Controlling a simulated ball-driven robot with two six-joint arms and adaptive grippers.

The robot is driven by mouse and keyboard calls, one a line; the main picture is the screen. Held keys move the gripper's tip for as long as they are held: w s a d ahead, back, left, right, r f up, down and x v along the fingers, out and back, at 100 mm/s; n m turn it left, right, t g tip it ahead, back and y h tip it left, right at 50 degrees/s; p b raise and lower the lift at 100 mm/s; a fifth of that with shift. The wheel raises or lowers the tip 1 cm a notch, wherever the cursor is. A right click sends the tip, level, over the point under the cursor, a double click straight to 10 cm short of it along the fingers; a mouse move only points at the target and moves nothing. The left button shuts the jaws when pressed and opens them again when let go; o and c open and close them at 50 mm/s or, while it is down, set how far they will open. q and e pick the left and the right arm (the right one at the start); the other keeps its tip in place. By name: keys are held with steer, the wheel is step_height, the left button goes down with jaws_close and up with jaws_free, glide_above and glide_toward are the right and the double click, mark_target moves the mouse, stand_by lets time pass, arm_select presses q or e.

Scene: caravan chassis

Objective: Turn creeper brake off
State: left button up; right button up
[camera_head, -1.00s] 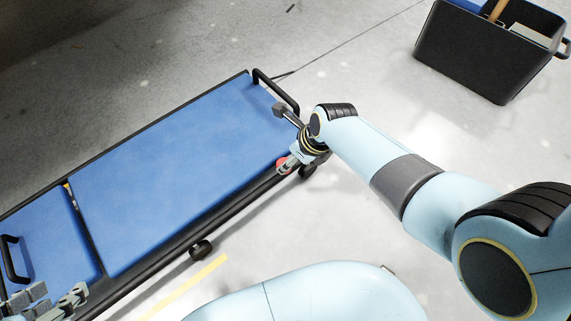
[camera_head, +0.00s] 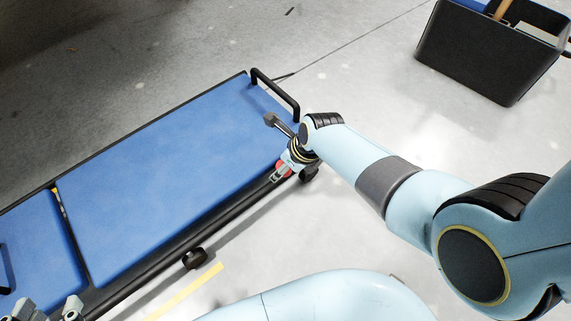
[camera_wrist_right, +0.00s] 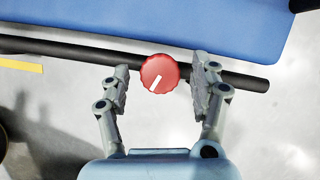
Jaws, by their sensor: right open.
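The creeper (camera_head: 170,170) is a long low board with blue pads and a black frame. Its brake is a round red knob (camera_wrist_right: 160,74) on the dark side rail, with a white mark pointing down and left. The knob is partly hidden in the head view (camera_head: 285,167). My right gripper (camera_wrist_right: 162,82) is open, one finger on each side of the knob, with a visible gap on both sides. In the head view my right gripper (camera_head: 281,174) is at the creeper's near right corner. My left gripper (camera_head: 48,308) shows only its fingertips, apart, at the bottom left edge.
A black handle (camera_head: 276,90) stands at the creeper's far right end. Casters (camera_head: 195,258) are under the near rail. A black bin (camera_head: 490,50) stands at the top right. A yellow floor stripe (camera_head: 185,293) lies below the creeper. Grey floor between is clear.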

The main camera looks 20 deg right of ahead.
steer(key=shift+c, duration=0.3)
steer(key=c, duration=1.1)
steer(key=shift+w+d+r+n+p, duration=0.1)
steer(key=shift+w+r+n+p, duration=0.1)
steer(key=shift+n+p, duration=0.4)
steer(key=shift+f+n+g+y, duration=0.1)
steer(key=shift+n+g+y, duration=0.4)
steer(key=shift+n, duration=0.6)
arm_select(q)
steer(key=shift+w+a+f+g, duration=0.1)
steer(key=shift+w+g, duration=0.05)
steer(key=shift+g, duration=0.4)
steer(key=shift+w+a+g, duration=0.1)
steer(key=shift+g, duration=0.45)
arm_select(e)
steer(key=shift+s+f+n, duration=0.15)
steer(key=shift+n, duration=0.45)
steer(key=o, duration=1.2)
steer(key=shift+c, duration=0.2)
